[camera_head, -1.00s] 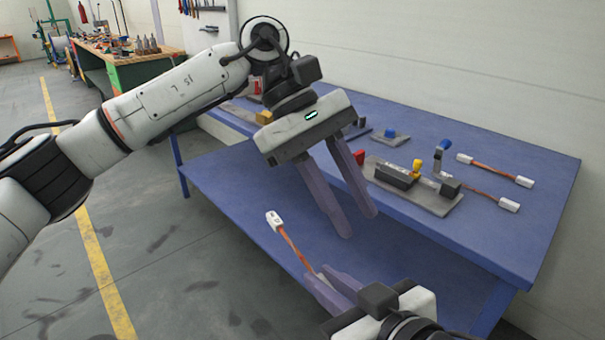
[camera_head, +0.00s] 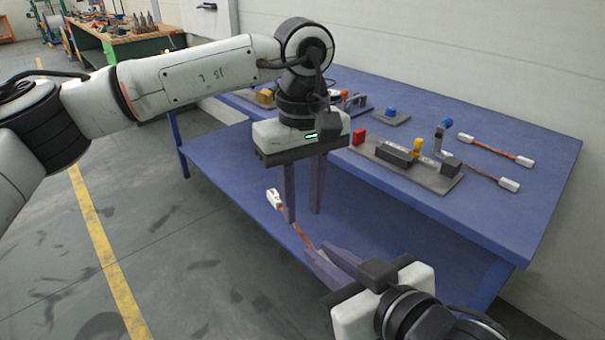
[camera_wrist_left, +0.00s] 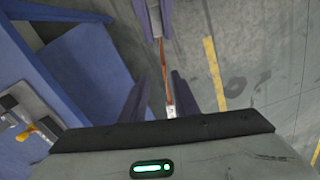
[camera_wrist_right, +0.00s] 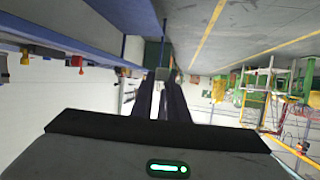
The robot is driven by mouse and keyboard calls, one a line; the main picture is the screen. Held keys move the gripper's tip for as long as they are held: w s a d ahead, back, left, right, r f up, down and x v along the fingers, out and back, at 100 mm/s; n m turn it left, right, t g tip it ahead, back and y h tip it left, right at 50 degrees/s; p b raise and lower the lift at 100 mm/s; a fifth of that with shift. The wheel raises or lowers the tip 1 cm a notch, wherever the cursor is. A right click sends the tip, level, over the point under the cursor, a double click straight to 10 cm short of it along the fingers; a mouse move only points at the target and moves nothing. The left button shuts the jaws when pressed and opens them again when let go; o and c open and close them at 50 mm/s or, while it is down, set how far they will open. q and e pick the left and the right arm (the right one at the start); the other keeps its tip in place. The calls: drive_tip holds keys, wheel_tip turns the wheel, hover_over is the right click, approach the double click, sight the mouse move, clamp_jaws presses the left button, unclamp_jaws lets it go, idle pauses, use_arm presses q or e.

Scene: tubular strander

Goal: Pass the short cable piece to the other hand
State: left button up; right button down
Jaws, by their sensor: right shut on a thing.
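The short cable piece (camera_head: 302,236) is an orange-brown cable with white ends. My right gripper (camera_head: 319,252), low in the head view, is shut on its near part, and the white far end (camera_head: 274,198) sticks out up and to the left. My left gripper (camera_head: 303,215) points down, open, close to the cable. In the left wrist view the cable (camera_wrist_left: 168,75) runs between the open left fingers (camera_wrist_left: 161,76), with its white end (camera_wrist_left: 171,111) near the palm. I cannot tell whether the left fingers touch it. The right gripper's fingers (camera_wrist_right: 160,78) show in the right wrist view.
A blue bench (camera_head: 500,220) with a lower shelf (camera_head: 235,185) stands behind the grippers. On its top lie a grey fixture plate (camera_head: 430,180) and two similar cables (camera_head: 495,150). Open floor (camera_head: 180,250) lies to the left.

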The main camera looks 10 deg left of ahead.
sight(297, 228)
use_arm(q)
drive_tip(key=shift+f, duration=1.45)
drive_tip(key=shift+c, duration=0.3)
clamp_jaws()
use_arm(e)
drive_tip(key=shift+s, duration=0.1)
drive_tip(key=c, duration=1.7)
unclamp_jaws()
drive_tip(key=shift+a, duration=0.1)
drive_tip(key=shift+o, duration=0.3)
drive_tip(key=shift+r, duration=0.15)
wheel_tip(297, 228, up, 10)
